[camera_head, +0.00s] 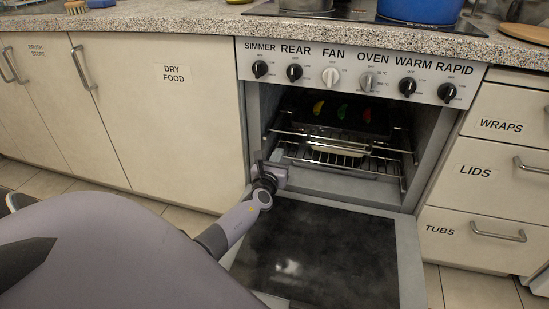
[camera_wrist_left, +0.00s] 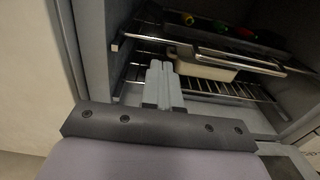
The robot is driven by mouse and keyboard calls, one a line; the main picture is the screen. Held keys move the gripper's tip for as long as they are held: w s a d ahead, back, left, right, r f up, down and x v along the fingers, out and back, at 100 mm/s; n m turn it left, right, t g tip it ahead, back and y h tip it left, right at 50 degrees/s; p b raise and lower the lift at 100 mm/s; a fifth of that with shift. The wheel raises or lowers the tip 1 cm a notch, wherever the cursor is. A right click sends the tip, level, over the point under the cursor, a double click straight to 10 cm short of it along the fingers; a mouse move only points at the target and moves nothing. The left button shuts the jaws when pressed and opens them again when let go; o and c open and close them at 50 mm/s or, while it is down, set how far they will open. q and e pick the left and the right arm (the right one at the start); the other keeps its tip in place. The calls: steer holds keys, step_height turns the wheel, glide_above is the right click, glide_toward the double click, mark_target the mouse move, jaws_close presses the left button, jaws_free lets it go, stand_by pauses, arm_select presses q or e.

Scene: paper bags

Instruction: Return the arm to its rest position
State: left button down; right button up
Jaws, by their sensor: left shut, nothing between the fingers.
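My left gripper (camera_head: 268,158) is at the left side of the open oven's mouth, with its arm reaching in from the lower left. In the left wrist view its two fingers (camera_wrist_left: 162,70) are together, with nothing between them, and point towards the oven racks. The oven (camera_head: 360,190) stands open with its door (camera_head: 320,255) folded down below the arm. A dark tray (camera_head: 340,122) with yellow, red and green pieces is inside. A pale dish (camera_head: 340,148) sits lower; it also shows in the left wrist view (camera_wrist_left: 205,70). My right gripper does not show.
A wire rack (camera_head: 372,165) is in the oven, near the gripper. Above are the knob panel (camera_head: 350,75) and the speckled counter (camera_head: 180,24) with a blue pot (camera_head: 420,10). The dry food cabinet (camera_head: 160,120) is left, drawers (camera_head: 480,190) right. Some tiled floor shows.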

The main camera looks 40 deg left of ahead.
arm_select(q)
steer(key=shift+p+v, duration=0.55)
steer(key=shift+v, duration=1.35)
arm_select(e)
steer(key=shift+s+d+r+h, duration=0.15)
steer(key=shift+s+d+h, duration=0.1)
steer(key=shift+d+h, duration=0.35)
arm_select(q)
steer(key=shift+d, duration=0.1)
